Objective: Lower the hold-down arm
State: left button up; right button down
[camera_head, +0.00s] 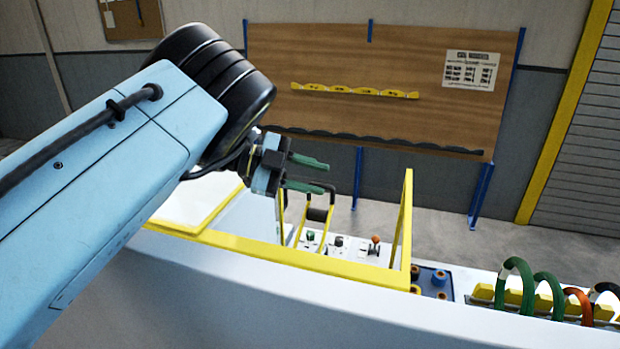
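My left gripper (322,174) is in the middle of the view, with two green fingers spread apart and nothing between them. It is above the white machine (300,290) with yellow edging. A piece with thin yellow bars and a dark roller (318,213) stands just below and behind the fingers; it may be the hold-down arm, but I cannot tell for sure. The fingers overlap its top in the picture, and I cannot tell whether they touch it. A yellow upright frame (404,215) stands to the right. My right gripper is not in view.
Control levers, one with an orange knob (375,239), stand on the machine top. A blue block (433,281) and a rack of green, orange and dark coils (515,285) are at the right. A wooden board (350,60) stands behind. Grey floor (550,240) is clear.

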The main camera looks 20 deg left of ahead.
pick_arm(q)
jog(key=shift+s+a, duration=0.1)
jog(key=p+v, duration=0.2)
jog(key=v, duration=1.1)
jog(key=shift+a, duration=0.1)
